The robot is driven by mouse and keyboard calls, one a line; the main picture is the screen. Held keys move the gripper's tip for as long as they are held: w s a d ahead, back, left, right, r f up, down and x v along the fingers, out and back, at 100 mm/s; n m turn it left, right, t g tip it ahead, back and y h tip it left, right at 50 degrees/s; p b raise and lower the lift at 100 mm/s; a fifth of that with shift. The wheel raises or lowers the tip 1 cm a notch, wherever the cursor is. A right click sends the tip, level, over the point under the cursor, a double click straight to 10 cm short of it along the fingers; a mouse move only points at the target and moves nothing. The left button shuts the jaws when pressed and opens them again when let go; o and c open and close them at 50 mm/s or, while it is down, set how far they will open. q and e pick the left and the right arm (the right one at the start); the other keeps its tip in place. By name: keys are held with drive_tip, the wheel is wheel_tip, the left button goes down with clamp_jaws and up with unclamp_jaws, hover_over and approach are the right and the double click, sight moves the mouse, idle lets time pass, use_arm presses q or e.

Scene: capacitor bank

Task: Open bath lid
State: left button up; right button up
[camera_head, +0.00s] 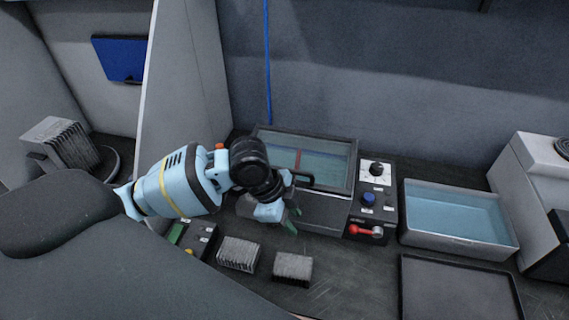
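The bath (326,214) is a dark box on the bench in the middle of the camera_head view. Its lid (340,160), a dark frame with a clear pane, lies over it and looks closed; bluish liquid and a red upright mark show through. A black handle (304,178) sits at the lid's front edge. My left gripper (292,219) is in front of the bath, just below and left of the handle. Its green-tipped fingers stand apart with nothing seen between them. My wrist hides the bath's front left corner. My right gripper is out of view.
A control panel (373,200) with a dial, blue button and red lever adjoins the bath. A tray of water (456,217) stands to the right, with a dark flat tray (455,290) in front. Two finned grey blocks (239,254) (293,268) lie near the gripper.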

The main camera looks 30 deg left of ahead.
use_arm(q)
drive_tip(key=w+a+r, duration=0.7)
drive_tip(key=a+r, duration=0.2)
drive_tip(key=r, duration=0.4)
drive_tip(key=shift+t, duration=0.4)
drive_tip(key=shift+a+x, duration=0.15)
drive_tip(key=shift+x, duration=1.9)
drive_tip(key=shift+a+x, duration=0.2)
drive_tip(key=shift+x, duration=1.85)
drive_tip(key=shift+f, duration=0.15)
clamp_jaws()
